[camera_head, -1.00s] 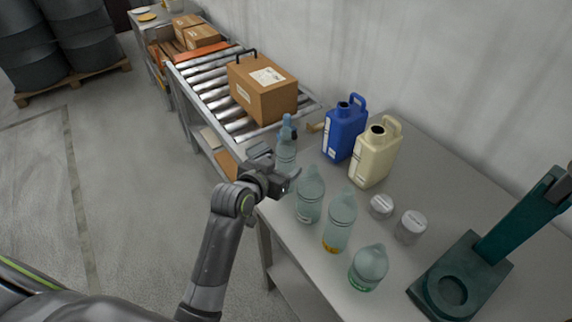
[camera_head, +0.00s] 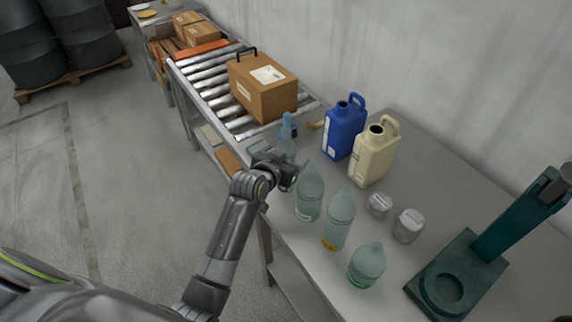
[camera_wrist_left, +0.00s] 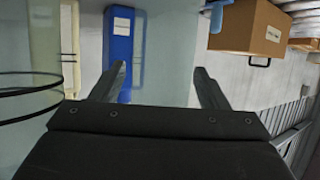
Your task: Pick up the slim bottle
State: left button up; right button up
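A slim clear bottle with a blue top (camera_head: 287,132) stands upright at the far end of the grey table, beside the conveyor. My left gripper (camera_head: 288,172) is in front of its lower part, which it partly hides. In the left wrist view my gripper's two fingers (camera_wrist_left: 158,85) are spread apart, and the see-through bottle body (camera_wrist_left: 165,50) fills much of the space ahead of and between them. I cannot tell whether they touch it. My right gripper is not in view.
Wider clear bottles (camera_head: 310,192), (camera_head: 340,217) and (camera_head: 367,265) stand close by to the right. Behind are a blue jug (camera_head: 344,130) and a cream jug (camera_head: 374,155). White-lidded jars (camera_head: 408,225), a green stand (camera_head: 470,270) and a conveyor box (camera_head: 262,90) are also near.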

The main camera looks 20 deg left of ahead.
pick_arm(q)
jog(key=c, duration=1)
jog(key=shift+o, duration=0.2)
jog(key=shift+r, duration=0.1)
